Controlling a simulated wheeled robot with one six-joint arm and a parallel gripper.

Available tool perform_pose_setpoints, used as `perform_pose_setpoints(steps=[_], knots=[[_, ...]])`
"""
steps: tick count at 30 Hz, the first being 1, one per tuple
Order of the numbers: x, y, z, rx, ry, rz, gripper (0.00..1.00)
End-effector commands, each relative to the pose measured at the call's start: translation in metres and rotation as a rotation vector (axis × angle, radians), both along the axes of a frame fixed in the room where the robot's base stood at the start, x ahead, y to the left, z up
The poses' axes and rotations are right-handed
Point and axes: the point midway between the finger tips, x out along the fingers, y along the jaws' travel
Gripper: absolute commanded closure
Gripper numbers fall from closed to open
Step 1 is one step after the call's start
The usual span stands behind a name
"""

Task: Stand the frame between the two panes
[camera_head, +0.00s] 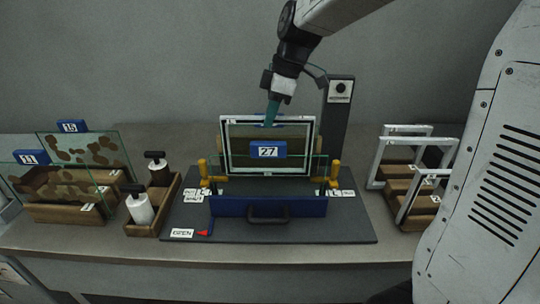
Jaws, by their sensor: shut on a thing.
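A silver-white rectangular frame (224,146) is upright at the middle of a dark station board (330,228). My gripper (270,118) comes down from above and is shut on the middle of the frame's top bar. A clear glass pane (318,168) stands in front of the frame's lower part, above a blue front bar with a dark handle (285,207). A blue tag marked 27 (268,150) shows at the frame's middle; I cannot tell which part carries it. A second pane behind the frame cannot be made out clearly. The frame's bottom edge is hard to see.
Yellow clamps (334,174) flank the station, and a dark post (338,112) stands behind right. Wooden racks with glass panes tagged 15 (72,126) and 11 (31,157) are left, beside two rollers (140,206). Spare frames (424,190) stand right.

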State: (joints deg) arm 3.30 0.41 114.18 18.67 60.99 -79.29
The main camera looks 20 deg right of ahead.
Motion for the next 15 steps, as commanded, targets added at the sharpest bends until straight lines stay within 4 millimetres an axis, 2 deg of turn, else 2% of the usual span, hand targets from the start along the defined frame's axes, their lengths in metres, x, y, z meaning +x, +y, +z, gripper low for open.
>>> perform_pose_setpoints(steps=[3,10,15], knots=[[0.000,0.000,-0.019,0.000,0.001,0.000,1.00],[0.000,0.000,-0.038,-0.001,0.001,0.000,1.00],[0.000,0.000,-0.061,0.000,0.002,-0.001,1.00]])
